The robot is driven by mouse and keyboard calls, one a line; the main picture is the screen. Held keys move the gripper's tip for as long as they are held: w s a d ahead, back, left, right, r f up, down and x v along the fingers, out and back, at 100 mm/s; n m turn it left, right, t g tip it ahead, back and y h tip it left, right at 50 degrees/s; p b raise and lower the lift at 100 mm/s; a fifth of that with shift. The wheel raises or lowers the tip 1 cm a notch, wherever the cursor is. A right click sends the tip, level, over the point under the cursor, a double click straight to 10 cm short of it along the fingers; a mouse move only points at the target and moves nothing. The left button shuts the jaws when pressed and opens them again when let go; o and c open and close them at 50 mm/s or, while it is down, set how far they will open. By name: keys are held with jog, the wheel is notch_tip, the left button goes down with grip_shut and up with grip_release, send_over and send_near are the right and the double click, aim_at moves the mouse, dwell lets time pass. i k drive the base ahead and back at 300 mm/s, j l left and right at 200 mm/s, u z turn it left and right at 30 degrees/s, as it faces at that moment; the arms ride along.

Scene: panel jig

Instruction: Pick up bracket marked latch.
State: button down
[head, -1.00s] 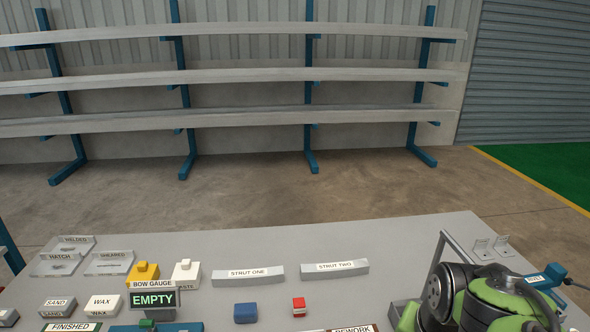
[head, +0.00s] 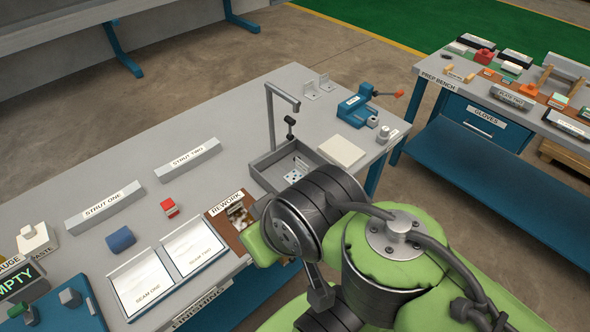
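No readable "latch" marking shows in the head view, so I cannot tell which piece is the bracket marked latch. Two small pale L-shaped brackets (head: 318,86) stand at the far edge of the grey table; any lettering on them is too small to read. My green and dark arm fills the lower right and covers part of the table's near right side. My gripper is not visible.
A grey tray (head: 258,171) with a post holds small pieces. A rework tray (head: 218,217), blue vise (head: 357,108) and pale plate (head: 342,151) are nearby. Strut one (head: 104,207) and strut two (head: 188,160) lie left. The prep bench (head: 440,66) stands right, across a floor gap.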

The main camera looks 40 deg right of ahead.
aim_at(301, 170)
jog(key=z, duration=1.65)
jog(key=l+u, duration=0.15)
jog(key=u, duration=0.3)
jog(key=l+u, duration=0.15)
jog(key=u, duration=0.3)
jog(key=l+u, duration=0.15)
jog(key=u, duration=0.3)
jog(key=l+u, duration=0.15)
jog(key=u, duration=0.35)
jog(key=l+u, duration=0.15)
jog(key=u, duration=0.3)
jog(key=k+u, duration=0.1)
jog(key=u, duration=0.35)
